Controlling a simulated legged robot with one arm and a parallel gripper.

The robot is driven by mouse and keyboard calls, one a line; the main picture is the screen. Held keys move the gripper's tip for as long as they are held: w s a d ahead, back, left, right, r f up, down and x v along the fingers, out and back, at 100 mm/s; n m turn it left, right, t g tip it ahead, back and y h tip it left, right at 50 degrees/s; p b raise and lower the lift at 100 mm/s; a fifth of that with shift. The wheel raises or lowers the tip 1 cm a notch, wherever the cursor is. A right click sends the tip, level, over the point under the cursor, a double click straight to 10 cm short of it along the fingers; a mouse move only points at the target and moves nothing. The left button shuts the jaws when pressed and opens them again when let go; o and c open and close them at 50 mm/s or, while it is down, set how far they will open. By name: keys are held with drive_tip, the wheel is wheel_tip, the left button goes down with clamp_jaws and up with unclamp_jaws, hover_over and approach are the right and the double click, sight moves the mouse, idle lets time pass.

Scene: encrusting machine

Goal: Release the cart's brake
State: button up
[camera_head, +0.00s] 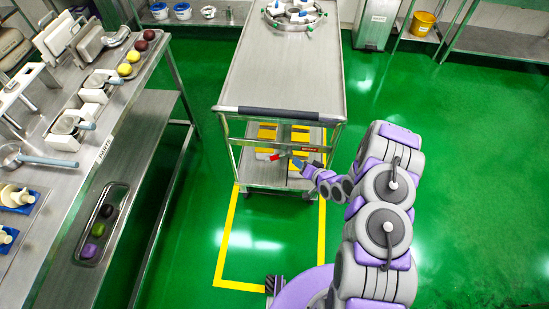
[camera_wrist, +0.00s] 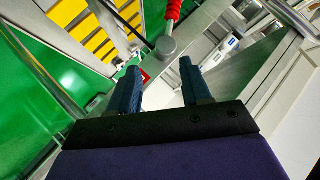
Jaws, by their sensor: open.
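The steel cart (camera_head: 285,70) stands ahead of me, with a dark-gripped push handle (camera_head: 280,114) along its near end. A red-handled lever (camera_head: 278,156), which looks like the brake, shows below the handle at the cart's near end. In the wrist view its red grip (camera_wrist: 173,12) rises from a grey round pivot (camera_wrist: 167,46). My gripper (camera_head: 299,159) is at the cart's near end, just right of the lever. In the wrist view my gripper (camera_wrist: 159,78) is open, with the pivot beyond and between its two blue fingertips. I see no contact with the lever.
Yellow-marked boxes (camera_head: 300,134) sit on the cart's lower shelves. A steel workbench (camera_head: 105,135) with utensils and coloured balls runs along the left. A yellow floor line (camera_head: 229,232) frames the cart's near end. Green floor to the right is clear.

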sight(275, 158)
drive_tip(key=s+a+f+m+t+y, duration=0.2)
drive_tip(key=s+f, duration=0.2)
drive_tip(key=s, duration=0.2)
drive_tip(key=shift+m, duration=0.3)
drive_tip(key=b+x, duration=0.5)
drive_tip(key=x, duration=1.2)
drive_tip(key=shift+w+d+r, duration=0.15)
drive_tip(key=shift+c, duration=0.2)
clamp_jaws()
